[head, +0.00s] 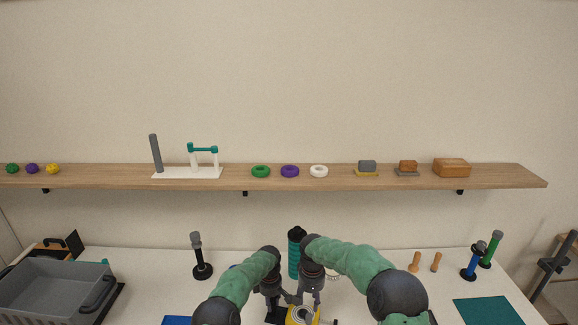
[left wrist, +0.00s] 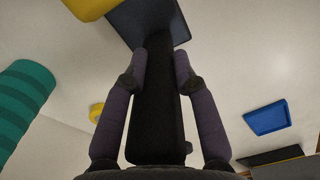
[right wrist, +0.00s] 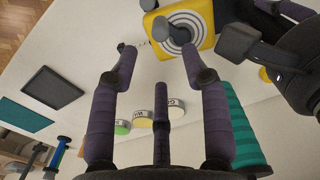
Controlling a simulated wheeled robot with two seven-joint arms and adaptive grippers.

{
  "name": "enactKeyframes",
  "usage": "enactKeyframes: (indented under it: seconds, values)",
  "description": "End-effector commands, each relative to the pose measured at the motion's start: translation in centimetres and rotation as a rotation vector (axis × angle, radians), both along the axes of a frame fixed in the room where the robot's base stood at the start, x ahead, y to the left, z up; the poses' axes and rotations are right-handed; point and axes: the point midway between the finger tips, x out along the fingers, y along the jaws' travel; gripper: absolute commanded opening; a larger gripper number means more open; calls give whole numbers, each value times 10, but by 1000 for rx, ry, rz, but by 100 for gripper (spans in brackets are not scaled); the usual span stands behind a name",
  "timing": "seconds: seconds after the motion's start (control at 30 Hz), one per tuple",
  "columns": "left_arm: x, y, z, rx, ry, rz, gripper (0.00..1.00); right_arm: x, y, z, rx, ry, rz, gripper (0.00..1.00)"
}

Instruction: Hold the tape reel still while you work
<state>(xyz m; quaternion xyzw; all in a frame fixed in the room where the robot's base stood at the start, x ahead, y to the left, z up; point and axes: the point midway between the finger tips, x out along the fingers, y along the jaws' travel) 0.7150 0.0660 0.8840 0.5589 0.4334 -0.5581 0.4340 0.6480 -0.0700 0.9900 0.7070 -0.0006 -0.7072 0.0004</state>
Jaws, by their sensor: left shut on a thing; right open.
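The tape reel, a yellow block with a ringed round face (head: 302,314), sits at the bottom middle of the head view. In the right wrist view the tape reel (right wrist: 203,22) shows grey and white rings and a grey rounded piece at its left edge. My left gripper (head: 278,298) is shut on a black bar (left wrist: 158,95) that runs to a dark block beside the yellow body; whether they are joined is unclear. My right gripper (head: 314,298) is open just above the reel. Its fingers (right wrist: 158,52) are apart with nothing gripped between them.
A teal ribbed cylinder (head: 294,262) stands close behind my grippers. A grey crate (head: 55,290) is at the left, a black stand (head: 201,270) nearer the middle. Wooden pegs (head: 436,262), upright blue and green posts and a teal mat (head: 487,311) are right. A shelf (head: 335,181) spans the wall.

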Motion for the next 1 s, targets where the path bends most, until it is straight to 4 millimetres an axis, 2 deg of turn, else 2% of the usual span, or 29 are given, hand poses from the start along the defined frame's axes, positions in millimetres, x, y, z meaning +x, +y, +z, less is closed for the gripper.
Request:
enactKeyframes:
  seconds: [0.03, 0.27, 0.7, 1.0]
  values:
    - [-6, -1, -9, 1, 16, -4, 0, 0, 0, -7, 0, 1, 0, 47]
    - [-6, -1, -9, 2, 16, -4, 0, -1, 0, -27, 1, 1, 1, 47]
    - [-5, -1, -8, 2, 15, -4, 0, 0, 0, -77, 2, -1, -1, 47]
    - [-5, -1, -8, 2, 15, -3, 0, 0, 0, -92, 2, -2, 0, 47]
